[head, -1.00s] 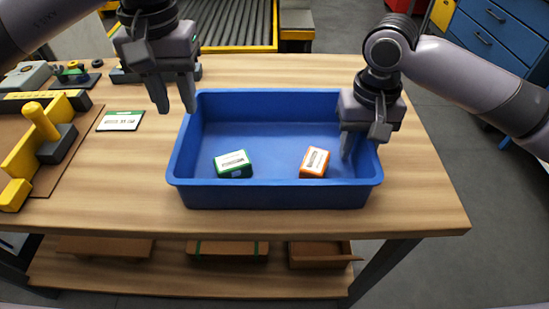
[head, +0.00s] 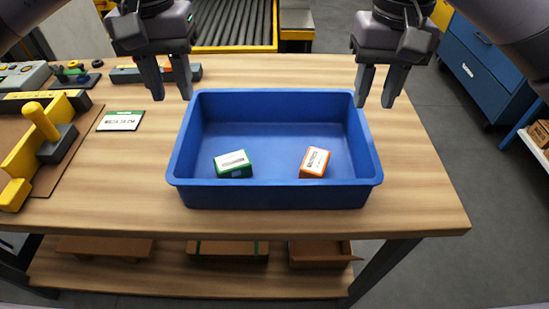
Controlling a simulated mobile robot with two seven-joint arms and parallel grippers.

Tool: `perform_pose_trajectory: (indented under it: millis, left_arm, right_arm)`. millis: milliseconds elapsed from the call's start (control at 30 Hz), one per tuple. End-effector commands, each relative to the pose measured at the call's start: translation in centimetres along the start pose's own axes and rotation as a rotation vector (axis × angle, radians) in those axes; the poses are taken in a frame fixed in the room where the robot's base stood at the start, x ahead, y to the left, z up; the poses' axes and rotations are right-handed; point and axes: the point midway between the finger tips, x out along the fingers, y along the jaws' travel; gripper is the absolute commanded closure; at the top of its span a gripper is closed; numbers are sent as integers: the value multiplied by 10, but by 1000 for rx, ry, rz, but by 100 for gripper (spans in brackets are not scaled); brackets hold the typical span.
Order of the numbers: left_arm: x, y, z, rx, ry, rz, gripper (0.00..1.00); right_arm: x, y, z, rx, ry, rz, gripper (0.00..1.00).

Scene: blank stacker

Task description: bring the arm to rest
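My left gripper (head: 173,92) hangs above the table just left of the blue bin's back left corner, fingers apart and empty. My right gripper (head: 375,100) hangs near the bin's back right corner, fingers apart and empty. The blue bin (head: 275,196) stands on the wooden table. Inside it, a green and white box (head: 233,164) lies at the front left and an orange and white box (head: 314,162) at the front right. Neither gripper touches a box.
A green and white card (head: 120,121) lies on the wooden table (head: 430,190) left of the bin. A yellow and black tool (head: 40,140) is at the far left. A grey control box (head: 22,76) and a dark bar (head: 130,75) are at the back. The table's right side is clear.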

Motion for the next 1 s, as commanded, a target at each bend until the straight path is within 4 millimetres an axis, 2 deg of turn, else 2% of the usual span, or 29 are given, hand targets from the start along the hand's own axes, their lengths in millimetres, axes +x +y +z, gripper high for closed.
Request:
perform_pose_trajectory:
  millis: [600, 667, 767, 1000]
  left_arm:
    - [-4, 0, 0, 0, 0, 0, 66]
    - [-12, 0, 0, 0, 0, 0, 66]
    - [-33, 0, 0, 0, 1, 0, 66]
    - [-97, 0, 0, 0, 0, 0, 66]
  right_arm:
    - [-7, 0, 0, 0, 1, 0, 66]
    - [-14, 0, 0, 0, 1, 0, 66]
    - [-36, 0, 0, 0, 1, 0, 66]
    - [-100, 0, 0, 0, 1, 0, 66]
